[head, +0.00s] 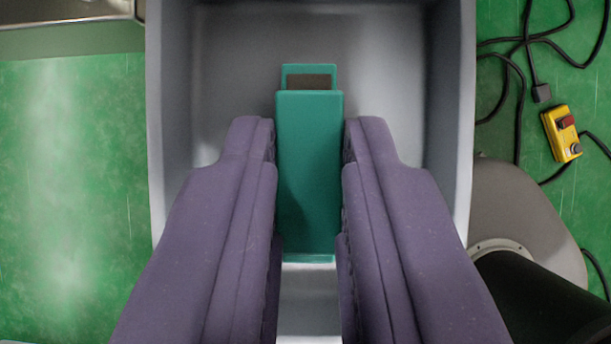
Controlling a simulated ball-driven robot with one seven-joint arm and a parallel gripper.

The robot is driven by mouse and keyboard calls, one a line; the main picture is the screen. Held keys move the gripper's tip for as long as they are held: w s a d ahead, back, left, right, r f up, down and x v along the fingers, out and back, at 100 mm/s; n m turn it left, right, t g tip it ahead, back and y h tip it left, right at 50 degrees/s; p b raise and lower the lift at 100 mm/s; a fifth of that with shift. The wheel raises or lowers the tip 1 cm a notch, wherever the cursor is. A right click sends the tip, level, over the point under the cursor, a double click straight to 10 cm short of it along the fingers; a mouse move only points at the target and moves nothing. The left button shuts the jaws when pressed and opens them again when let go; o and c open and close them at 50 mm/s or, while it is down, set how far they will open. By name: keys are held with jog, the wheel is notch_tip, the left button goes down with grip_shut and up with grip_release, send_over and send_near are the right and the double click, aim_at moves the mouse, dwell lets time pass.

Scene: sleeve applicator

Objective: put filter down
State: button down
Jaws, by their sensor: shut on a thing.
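The filter (309,170) is a teal rectangular block with a loop handle at its far end. It sits in the middle of the head view, its long side pointing away from me. My gripper (309,140), with two purple fingers, is shut on the filter from its left and right sides. The filter is over or inside a grey open bin (460,120); I cannot tell whether it touches the bin's floor. The fingers hide the filter's side faces and much of the near part of the bin.
Green floor (75,190) lies on both sides of the bin. A yellow control box (562,134) with a red button and black cables (520,40) lie on the right. A rounded grey object (520,210) stands at the lower right. A metal edge (65,12) shows at the top left.

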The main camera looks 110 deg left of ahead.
jog(key=c, duration=1.1)
grip_release()
jog(key=shift+f, duration=0.1)
jog(key=shift+o, duration=0.2)
jog(key=p+v, duration=0.7)
jog(key=v, duration=0.5)
